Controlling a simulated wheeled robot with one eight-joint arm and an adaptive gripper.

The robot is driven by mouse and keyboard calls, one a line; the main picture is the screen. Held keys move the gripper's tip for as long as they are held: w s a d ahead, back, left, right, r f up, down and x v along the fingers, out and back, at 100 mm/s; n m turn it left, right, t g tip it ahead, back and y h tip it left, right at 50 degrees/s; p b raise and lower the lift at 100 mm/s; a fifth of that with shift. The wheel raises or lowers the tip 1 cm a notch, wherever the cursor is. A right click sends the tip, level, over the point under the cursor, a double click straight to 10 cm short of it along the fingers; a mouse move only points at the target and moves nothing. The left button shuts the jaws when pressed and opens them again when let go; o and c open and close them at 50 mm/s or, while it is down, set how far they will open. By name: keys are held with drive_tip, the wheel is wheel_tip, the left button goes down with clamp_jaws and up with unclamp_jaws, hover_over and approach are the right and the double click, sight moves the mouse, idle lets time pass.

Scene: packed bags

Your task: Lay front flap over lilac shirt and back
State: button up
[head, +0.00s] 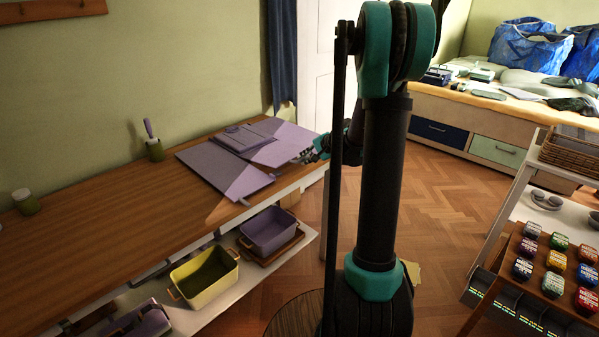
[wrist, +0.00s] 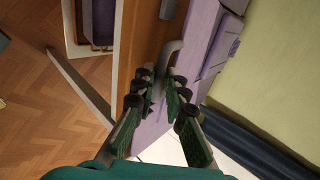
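The lilac folding board (head: 215,168) lies open on the wooden table, with flat panels spread around its middle. The folded lilac shirt (head: 243,138) appears to lie on its rear middle part. A board panel (head: 283,150) reaches right toward my gripper (head: 312,153), which is partly hidden by my arm. In the wrist view my gripper (wrist: 163,82) has its fingers apart. A grey curved handle (wrist: 173,50) on the board's edge sits at the fingertips, partly between them; contact cannot be told. The lilac board (wrist: 200,50) fills the strip beyond it.
A yellow bin (head: 205,278) and a purple bin (head: 270,232) stand on the shelf below the table (head: 100,225). A green cup with a brush (head: 154,148) stands left of the board. A rack of colored tins (head: 553,265) is at right.

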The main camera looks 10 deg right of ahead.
drive_tip(key=o, duration=0.4)
drive_tip(key=shift+r, duration=2.5)
drive_tip(key=r, duration=0.1)
drive_tip(key=s+d+r, duration=0.1)
drive_tip(key=r, duration=0.1)
drive_tip(key=s+r, duration=0.1)
drive_tip(key=r, duration=0.1)
drive_tip(key=shift+s+d, duration=0.2)
drive_tip(key=shift+d, duration=0.15)
